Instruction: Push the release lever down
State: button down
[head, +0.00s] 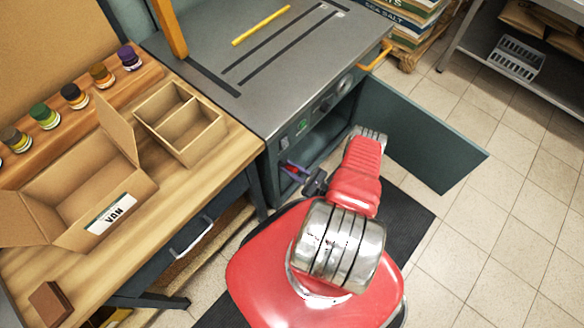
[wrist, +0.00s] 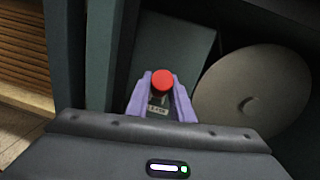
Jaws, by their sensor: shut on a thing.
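The release lever shows in the wrist view as a round red knob (wrist: 162,80) with a small pale label below it, its lettering too small to read. My gripper (wrist: 162,98) has its two purple fingers on either side of the lever, shut on it just below the knob. In the head view, my gripper (head: 293,167) reaches into the open lower compartment of the grey machine (head: 275,90). The lever is too small to make out clearly there. The lever's lower part is hidden behind my gripper in the wrist view.
A large grey disc (wrist: 252,100) stands right of the lever inside the compartment. The open dark door (head: 425,140) swings out to the right. A wooden bench (head: 225,165) with an open carton (head: 75,195) and a divided box (head: 180,122) stands left.

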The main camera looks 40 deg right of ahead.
jog(key=shift+s, duration=0.1)
jog(key=c, duration=1.6)
grip_release()
jog(key=shift+o, duration=0.2)
jog(key=v, duration=1.4)
